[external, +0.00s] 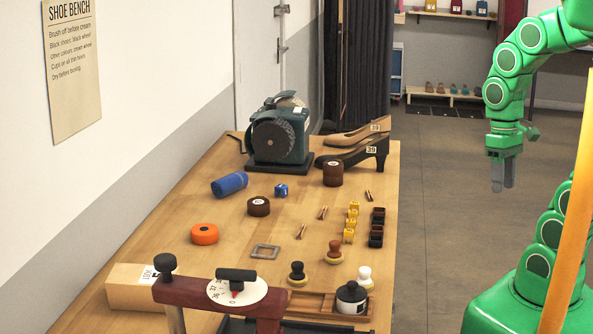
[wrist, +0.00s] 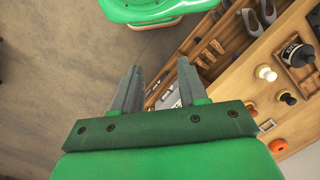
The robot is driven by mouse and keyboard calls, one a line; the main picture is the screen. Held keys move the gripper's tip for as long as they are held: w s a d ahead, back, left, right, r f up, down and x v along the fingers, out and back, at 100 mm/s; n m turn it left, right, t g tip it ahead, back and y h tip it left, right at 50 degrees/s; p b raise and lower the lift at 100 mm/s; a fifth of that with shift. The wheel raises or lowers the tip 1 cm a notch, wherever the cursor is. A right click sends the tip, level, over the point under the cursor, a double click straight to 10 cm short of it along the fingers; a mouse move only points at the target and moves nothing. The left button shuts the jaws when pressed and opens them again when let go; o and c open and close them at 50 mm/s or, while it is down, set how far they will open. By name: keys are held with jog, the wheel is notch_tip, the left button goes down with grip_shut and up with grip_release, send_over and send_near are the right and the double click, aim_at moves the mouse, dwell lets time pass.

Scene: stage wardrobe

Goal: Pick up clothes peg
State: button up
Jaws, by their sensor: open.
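Three small, slim brown wooden pieces that look like clothes pegs lie apart on the bench top in the external view: one near the middle (external: 323,212), one closer to the camera (external: 301,231), and one near the right edge (external: 369,195). They are too small to tell in detail. My gripper (external: 503,187) hangs fingers down over the floor, right of the bench and clear of it. In the wrist view my gripper (wrist: 158,68) shows its two grey fingers apart with nothing between them. I cannot make out a peg in the wrist view.
A red clamp-like stand (external: 208,299) rises in front. Floor beside the bench is open.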

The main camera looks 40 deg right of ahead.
jog(key=w+r+m, duration=0.1)
jog(key=w+m, duration=0.2)
jog(key=w, duration=0.9)
jog(key=m+t, duration=0.2)
jog(key=m, duration=0.5)
send_over(302, 231)
jog(key=w+d, duration=0.2)
jog(key=d, duration=0.1)
jog(key=f, duration=1.4)
jog(key=shift+w+a, duration=0.15)
jog(key=shift+w, duration=0.05)
jog(key=shift+w+f, duration=0.2)
jog(key=shift+f, duration=3.55)
grip_shut()
